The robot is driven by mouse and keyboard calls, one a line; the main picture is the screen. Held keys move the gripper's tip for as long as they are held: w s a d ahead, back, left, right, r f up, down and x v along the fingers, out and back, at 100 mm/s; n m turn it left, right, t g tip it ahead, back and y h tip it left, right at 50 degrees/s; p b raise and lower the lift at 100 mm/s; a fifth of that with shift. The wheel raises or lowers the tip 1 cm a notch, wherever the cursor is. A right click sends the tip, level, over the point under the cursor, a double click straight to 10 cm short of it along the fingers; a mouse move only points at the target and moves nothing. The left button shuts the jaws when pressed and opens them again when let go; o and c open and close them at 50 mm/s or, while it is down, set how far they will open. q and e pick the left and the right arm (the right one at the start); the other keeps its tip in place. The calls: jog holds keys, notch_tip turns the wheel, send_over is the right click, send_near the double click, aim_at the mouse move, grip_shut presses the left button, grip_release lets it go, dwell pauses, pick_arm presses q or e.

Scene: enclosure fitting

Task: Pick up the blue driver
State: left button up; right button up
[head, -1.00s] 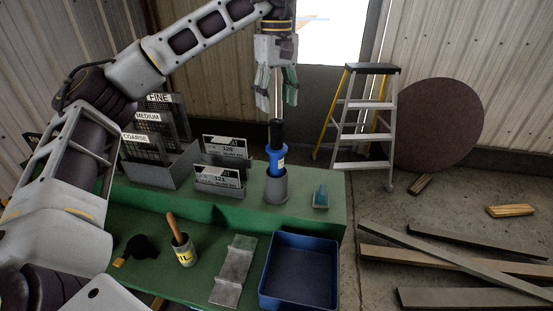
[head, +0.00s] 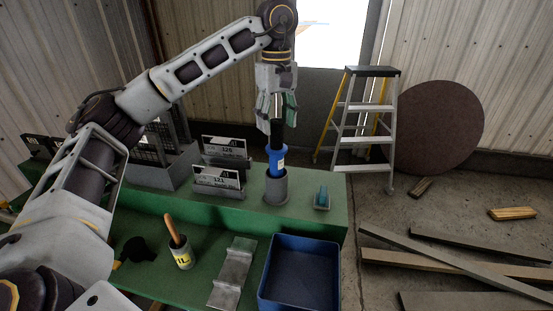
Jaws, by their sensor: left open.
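The blue driver (head: 276,158) stands upright in a grey cup (head: 276,187) on the raised green shelf. It has a blue body with a black upper part. My left gripper (head: 276,124) points down right above the cup, with its open fingers on either side of the driver's black top. I cannot tell whether the fingers touch it. The driver's lower end is hidden inside the cup. My right gripper is not in the head view.
Card holders (head: 217,180) stand left of the cup, and a small teal item (head: 322,197) lies to its right. In front are a blue bin (head: 299,272), a bent metal plate (head: 233,273) and a labelled can (head: 180,252) with a wooden handle. A stepladder (head: 364,130) stands behind right.

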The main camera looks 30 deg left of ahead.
aim_at(276, 136)
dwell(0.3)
pick_arm(q)
jog(key=shift+w+a+f, duration=0.1)
jog(key=shift+f, duration=1.2)
jog(key=shift+w+f, duration=0.1)
jog(key=shift+f, duration=1.15)
grip_shut()
